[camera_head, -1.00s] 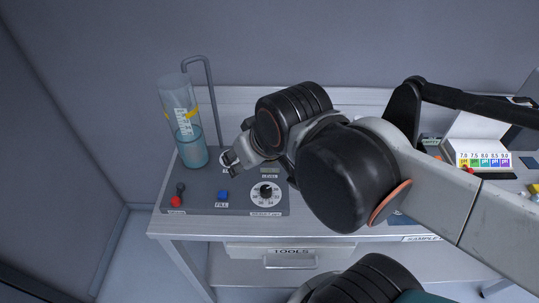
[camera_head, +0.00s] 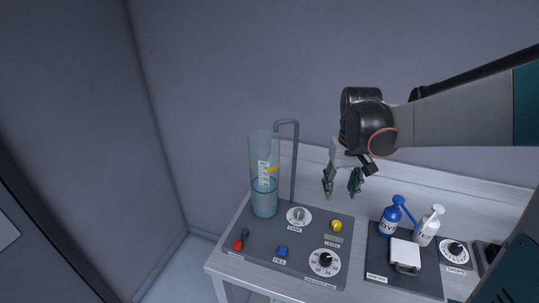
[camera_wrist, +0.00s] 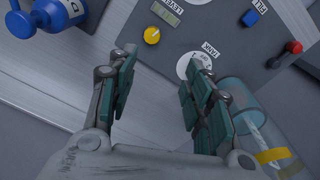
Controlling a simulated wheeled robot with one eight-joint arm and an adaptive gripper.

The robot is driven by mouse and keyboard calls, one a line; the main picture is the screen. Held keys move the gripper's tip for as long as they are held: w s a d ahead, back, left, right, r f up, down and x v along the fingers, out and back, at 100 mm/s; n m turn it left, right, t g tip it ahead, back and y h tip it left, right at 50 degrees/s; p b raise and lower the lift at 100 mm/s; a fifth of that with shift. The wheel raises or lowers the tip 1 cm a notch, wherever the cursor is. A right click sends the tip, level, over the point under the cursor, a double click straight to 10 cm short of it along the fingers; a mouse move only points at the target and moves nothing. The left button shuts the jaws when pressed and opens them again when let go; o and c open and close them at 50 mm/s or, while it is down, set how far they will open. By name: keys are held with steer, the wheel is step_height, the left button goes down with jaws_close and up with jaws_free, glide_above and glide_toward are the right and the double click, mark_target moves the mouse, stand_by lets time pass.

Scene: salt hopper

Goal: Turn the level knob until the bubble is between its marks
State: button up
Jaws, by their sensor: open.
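The yellow level knob (camera_head: 336,225) sits at the upper right of the dark panel in the head view, just above the small level window (camera_head: 333,240). In the wrist view the yellow knob (camera_wrist: 152,35) lies just beyond the fingertips, with the level window (camera_wrist: 168,14) behind it. The bubble and its marks are too small to make out. My gripper (camera_head: 341,191) is open and empty, pointing down above the back edge of the panel, apart from the knob. In the wrist view my gripper (camera_wrist: 160,62) has its fingers spread.
The white tank dial (camera_head: 299,216) and the clear cylinder of blue liquid (camera_head: 264,190) stand left of the knob. A bent pipe (camera_head: 296,160) rises behind. The black dial (camera_head: 325,261), blue fill button (camera_head: 282,252) and red-tipped lever (camera_head: 239,244) are in front. Bottles (camera_head: 391,220) stand right.

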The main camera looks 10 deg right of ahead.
mark_target(337, 223)
steer(key=shift+g, duration=0.3)
steer(key=f+b, duration=0.1)
steer(key=f, duration=0.4)
steer(key=d+f+b, duration=0.1)
steer(key=f, duration=0.4)
steer(key=f+b, duration=0.2)
steer(key=f, duration=0.3)
steer(key=shift+w+d, duration=0.1)
steer(key=shift+d, duration=0.3)
steer(key=c, duration=1.1)
